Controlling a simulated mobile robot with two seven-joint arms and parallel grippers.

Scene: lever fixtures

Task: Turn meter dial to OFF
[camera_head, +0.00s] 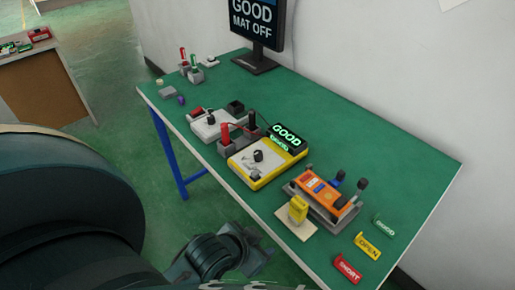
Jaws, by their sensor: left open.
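The meter (262,177) is a yellow-edged box with a pale face, lying on the green table. Its dial (258,156) is a small black knob on the upper part of the face; its pointer setting is too small to read. A display behind it (286,136) glows green with "GOOD". My left gripper (240,246) is dark, below the table's front edge at the bottom, well apart from the meter. It is open, and its fingers are hard to make out. My right gripper is not in view.
Red and black probes (225,134) stand in grey holders left of the meter. An orange fixture (322,192) with black levers and a yellow block (298,209) stand to the right. Red, yellow and green labels lie at the right. A monitor (258,25) stands behind. The table's right back is clear.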

